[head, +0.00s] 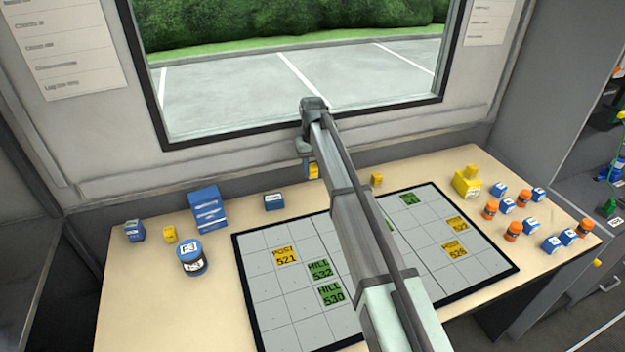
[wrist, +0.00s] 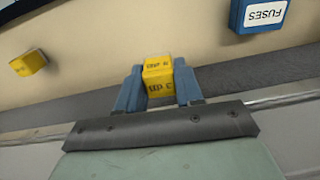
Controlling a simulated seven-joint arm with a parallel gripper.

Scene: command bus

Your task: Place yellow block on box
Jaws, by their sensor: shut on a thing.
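My gripper (head: 309,165) is near the window wall at the back edge of the table. In the wrist view my gripper (wrist: 160,88) has its two blue fingers shut on a yellow block (wrist: 159,74) with dark print. The held block also shows in the head view (head: 313,171). A small blue box (head: 273,202) with a white label stands left of my gripper; the wrist view shows its FUSES label upside down (wrist: 264,14). A larger blue box (head: 208,211) stands further left. A yellow box (head: 466,186) with a smaller yellow piece on top stands at the right.
A loose yellow block (head: 376,180) lies just right of my gripper, and another yellow block (head: 170,234) lies at the left. A gridded board (head: 262,268) with tags covers the middle. A blue can (head: 192,259) stands left. Several orange bottles (head: 514,231) and blue boxes crowd the right.

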